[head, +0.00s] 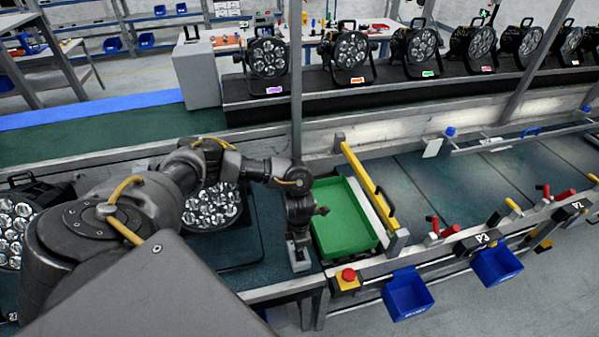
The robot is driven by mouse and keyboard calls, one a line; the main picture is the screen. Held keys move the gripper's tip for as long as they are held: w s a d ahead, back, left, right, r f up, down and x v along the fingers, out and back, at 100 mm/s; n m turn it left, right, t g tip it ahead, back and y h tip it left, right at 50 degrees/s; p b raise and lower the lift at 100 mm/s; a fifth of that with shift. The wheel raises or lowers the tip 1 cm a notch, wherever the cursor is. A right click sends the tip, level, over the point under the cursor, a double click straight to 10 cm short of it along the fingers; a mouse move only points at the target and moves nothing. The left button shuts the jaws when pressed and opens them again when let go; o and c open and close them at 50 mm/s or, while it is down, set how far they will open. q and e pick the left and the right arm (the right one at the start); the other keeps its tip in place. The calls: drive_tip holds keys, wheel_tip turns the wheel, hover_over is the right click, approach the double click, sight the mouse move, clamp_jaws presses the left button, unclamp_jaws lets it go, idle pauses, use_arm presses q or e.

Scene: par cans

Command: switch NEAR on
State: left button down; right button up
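An arm reaches in from the left, and its gripper (298,243) points down at the front edge of the line, just left of the green tray. It is right above a small light-grey block (299,262), touching or nearly so; I cannot tell which. The finger gap is too small and dark to read. No switch marked NEAR can be made out; the grey block may carry one, but its top is hidden by the gripper. My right gripper is not in view.
A green tray (343,222) lies right of the gripper, with a yellow bar (368,187) beyond it. A red button on a yellow box (347,277) is at the front rail. Par cans (212,207) stand on the line; several more (350,55) stand behind. Blue bins (407,294) hang in front.

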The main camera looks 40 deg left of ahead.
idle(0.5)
use_arm(q)
drive_tip(key=shift+f+b, duration=0.9)
drive_tip(key=shift+f, duration=0.05)
idle(0.3)
drive_tip(key=shift+r, duration=0.15)
drive_tip(key=shift+r+p, duration=2.75)
drive_tip(key=shift+r, duration=0.7)
